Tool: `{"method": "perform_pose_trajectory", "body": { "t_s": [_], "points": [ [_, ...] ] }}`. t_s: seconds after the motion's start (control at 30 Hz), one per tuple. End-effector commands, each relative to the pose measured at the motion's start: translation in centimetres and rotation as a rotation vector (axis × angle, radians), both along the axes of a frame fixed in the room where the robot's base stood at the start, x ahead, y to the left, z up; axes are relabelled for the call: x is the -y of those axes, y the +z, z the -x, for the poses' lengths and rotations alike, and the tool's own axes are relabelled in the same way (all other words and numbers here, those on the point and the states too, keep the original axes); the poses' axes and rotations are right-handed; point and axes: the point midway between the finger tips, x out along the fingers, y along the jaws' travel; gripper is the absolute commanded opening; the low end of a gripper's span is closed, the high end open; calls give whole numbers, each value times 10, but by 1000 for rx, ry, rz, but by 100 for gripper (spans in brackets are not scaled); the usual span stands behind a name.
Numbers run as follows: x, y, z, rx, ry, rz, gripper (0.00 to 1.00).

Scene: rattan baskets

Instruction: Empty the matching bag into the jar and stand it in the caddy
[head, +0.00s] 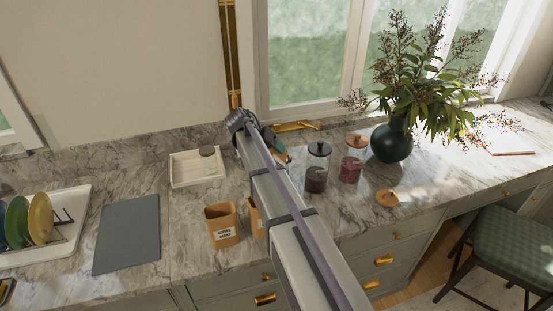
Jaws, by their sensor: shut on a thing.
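My gripper (268,134) is partly hidden by my own arm. It is shut on a small tan thing (282,156), mostly hidden, which I cannot identify for certain. A dark-lidded glass jar (317,172) with dark contents stands right of my arm. Another glass jar (352,162) with reddish contents stands next to it. A pale, shallow, tray-like box (184,175), perhaps the caddy, is at the back left.
A wooden lid (387,198) lies right of the jars, near a dark vase (390,144) with branches. A grey board (127,233) and a plate rack (68,238) occupy the left.

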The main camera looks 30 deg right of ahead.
Motion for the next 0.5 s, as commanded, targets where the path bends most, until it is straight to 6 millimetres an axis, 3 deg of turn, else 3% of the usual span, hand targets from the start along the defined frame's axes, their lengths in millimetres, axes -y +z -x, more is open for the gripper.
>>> {"method": "perform_pose_trajectory", "body": {
  "t_s": [0.5],
  "points": [
    [4, -4, -7, -57, -1, -39, 17]
  ]
}}
